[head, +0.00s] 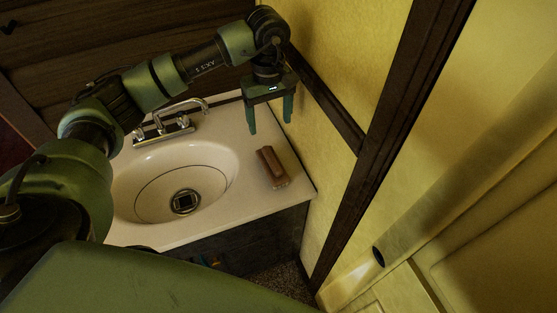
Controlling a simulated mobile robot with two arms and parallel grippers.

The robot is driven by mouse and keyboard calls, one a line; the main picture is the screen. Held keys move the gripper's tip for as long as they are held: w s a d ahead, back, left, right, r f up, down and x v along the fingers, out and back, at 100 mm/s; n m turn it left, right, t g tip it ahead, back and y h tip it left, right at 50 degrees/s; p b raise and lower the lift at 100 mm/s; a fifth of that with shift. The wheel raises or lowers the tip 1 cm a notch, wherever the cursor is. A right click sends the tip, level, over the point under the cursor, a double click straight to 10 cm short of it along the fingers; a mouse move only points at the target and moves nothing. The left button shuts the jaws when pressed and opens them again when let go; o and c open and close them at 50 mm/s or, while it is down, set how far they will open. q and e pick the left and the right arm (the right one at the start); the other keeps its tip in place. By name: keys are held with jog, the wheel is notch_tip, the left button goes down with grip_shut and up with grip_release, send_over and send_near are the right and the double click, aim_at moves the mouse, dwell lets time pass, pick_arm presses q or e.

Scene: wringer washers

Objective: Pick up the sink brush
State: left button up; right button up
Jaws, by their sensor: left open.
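The sink brush (271,167), a brown block with a paler lower end, lies on the white counter right of the sink basin. My left gripper (270,121) hangs with its fingers pointing down, above and beyond the brush in the picture, close to the yellow wall. Its two teal fingers are apart with nothing between them. It does not appear to touch the brush. My right gripper is not in view.
The white counter (222,217) holds an oval basin (210,182) with a dark drain. A chrome faucet (163,129) stands behind the basin, under my left arm. A yellow wall (322,75) with dark wooden trim bounds the counter on the right.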

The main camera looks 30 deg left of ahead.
pick_arm(q)
jog(key=f, duration=0.1)
jog(key=b, duration=0.8)
send_over(272, 158)
jog(key=f, duration=0.8)
jog(key=shift+w+a, duration=0.25)
jog(key=shift+a, duration=0.05)
jog(key=shift+f+b, duration=0.55)
jog(key=shift+b, duration=0.15)
jog(key=f, duration=0.2)
jog(key=f+p, duration=0.1)
jog(key=f, duration=0.1)
jog(key=f+p, duration=0.1)
jog(key=f, duration=0.1)
jog(key=shift+s+d+f, duration=0.25)
jog(key=shift+d+f, duration=0.05)
jog(key=shift+f, duration=0.55)
jog(key=c, duration=1.5)
grip_shut()
jog(key=shift+r, duration=0.15)
